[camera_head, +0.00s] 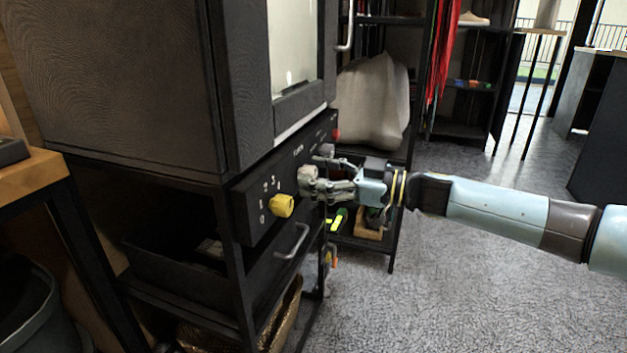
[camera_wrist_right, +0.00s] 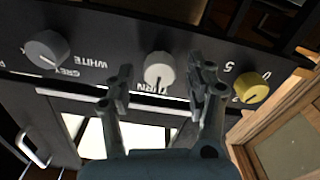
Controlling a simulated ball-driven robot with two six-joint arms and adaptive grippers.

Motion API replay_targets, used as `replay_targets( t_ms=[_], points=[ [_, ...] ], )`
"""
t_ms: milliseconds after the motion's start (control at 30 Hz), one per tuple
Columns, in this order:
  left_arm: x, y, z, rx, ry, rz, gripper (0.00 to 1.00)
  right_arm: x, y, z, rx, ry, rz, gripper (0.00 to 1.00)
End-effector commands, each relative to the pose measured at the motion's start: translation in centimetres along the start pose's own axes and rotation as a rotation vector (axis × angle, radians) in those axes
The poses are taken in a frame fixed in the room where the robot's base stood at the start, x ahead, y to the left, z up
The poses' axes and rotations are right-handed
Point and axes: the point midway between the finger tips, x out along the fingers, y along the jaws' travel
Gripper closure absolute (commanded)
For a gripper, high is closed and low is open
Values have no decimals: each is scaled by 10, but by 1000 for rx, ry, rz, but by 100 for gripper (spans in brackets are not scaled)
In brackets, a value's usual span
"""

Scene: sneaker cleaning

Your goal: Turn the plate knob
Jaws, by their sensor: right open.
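The white knob (camera_head: 306,174) sits on the black control panel (camera_head: 246,210) of the dark cabinet, between a yellow knob (camera_head: 281,206) and a grey knob (camera_head: 326,150). In the right wrist view the white knob (camera_wrist_right: 158,72) has a partly hidden label ending in "URN". My right gripper (camera_head: 316,186) is at the white knob, its fingers pointing at the panel. In the right wrist view its fingers (camera_wrist_right: 163,84) are open, one on each side of the white knob; I cannot tell whether they touch it. My left gripper is not in view.
A red knob (camera_head: 336,134) is at the panel's far end. A metal handle (camera_head: 293,241) sticks out below the panel. A black shelf with a wooden box (camera_head: 372,228) stands beyond my right gripper. The grey carpet (camera_head: 460,290) in front is clear.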

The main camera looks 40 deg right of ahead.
Motion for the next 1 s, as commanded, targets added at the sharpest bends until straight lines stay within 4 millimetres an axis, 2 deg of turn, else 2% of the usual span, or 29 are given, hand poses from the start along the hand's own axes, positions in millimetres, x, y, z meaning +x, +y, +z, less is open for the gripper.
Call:
replay_targets(
  t_ms=[133,400,833,1000],
  points=[
    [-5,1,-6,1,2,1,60,8,0,0,0,-1,1,45],
    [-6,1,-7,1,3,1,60,10,0,-1,0,-1,1,45],
    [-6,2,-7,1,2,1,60,9,0,0,0,-1,1,100],
    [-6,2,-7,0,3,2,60,9,0,0,-7,-1,1,100]
  ],
)
